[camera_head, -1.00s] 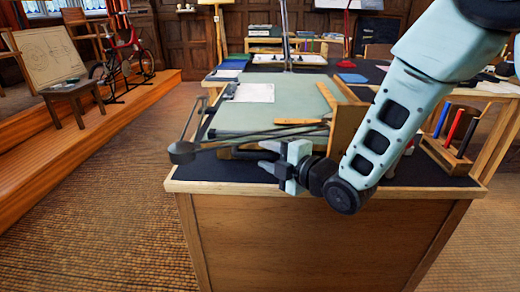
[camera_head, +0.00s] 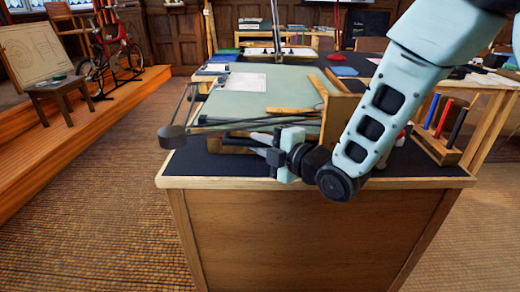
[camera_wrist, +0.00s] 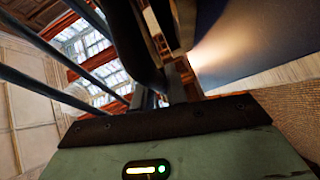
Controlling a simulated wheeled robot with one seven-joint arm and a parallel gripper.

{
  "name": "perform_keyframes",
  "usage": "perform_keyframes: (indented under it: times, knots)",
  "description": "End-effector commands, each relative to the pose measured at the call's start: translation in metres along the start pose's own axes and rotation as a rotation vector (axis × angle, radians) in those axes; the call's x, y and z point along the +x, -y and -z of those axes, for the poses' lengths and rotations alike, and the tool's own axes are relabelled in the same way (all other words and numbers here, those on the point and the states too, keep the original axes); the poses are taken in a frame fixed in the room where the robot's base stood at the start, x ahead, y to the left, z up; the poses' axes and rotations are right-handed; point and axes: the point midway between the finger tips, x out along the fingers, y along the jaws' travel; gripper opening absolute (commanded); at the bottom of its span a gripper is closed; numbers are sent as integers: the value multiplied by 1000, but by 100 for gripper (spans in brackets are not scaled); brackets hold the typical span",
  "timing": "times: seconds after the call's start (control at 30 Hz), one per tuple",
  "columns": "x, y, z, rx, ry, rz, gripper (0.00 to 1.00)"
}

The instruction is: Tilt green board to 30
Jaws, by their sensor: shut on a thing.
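The green board (camera_head: 225,108) lies on the dark-topped desk, tilted with its surface facing up, in the head view. A white sheet (camera_head: 243,81) lies on its upper part, and a wooden straightedge (camera_head: 292,111) near its lower right. Dark rods run along its front edge to a round dark counterweight (camera_head: 173,136) at the left. My gripper (camera_head: 260,145) is shut at the board's front edge; the exact part between the fingers is hard to make out. In the wrist view a thick dark bar (camera_wrist: 135,45) and dark rods (camera_wrist: 45,85) show close by.
An upright wooden panel (camera_head: 338,115) stands at the board's right. A rack with blue, red and black rolls (camera_head: 442,125) is at the desk's right. The dark desk top (camera_head: 200,165) is bare at the front left. Another drawing board (camera_head: 38,50) stands far left.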

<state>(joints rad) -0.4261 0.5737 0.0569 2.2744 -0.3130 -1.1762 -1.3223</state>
Motion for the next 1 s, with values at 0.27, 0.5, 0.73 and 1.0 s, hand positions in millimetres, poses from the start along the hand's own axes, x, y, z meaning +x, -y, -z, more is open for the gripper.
perform_keyframes:
  times: [0.27, 0.5, 0.73, 1.0]
  knots:
    - [-8, -36, 2, 81, -24, -92, 0]
    - [-18, -68, 2, 164, -49, -173, 0]
    - [-29, -95, -1, 234, -69, -243, 0]
    - [-38, -116, -4, 292, -86, -297, 0]
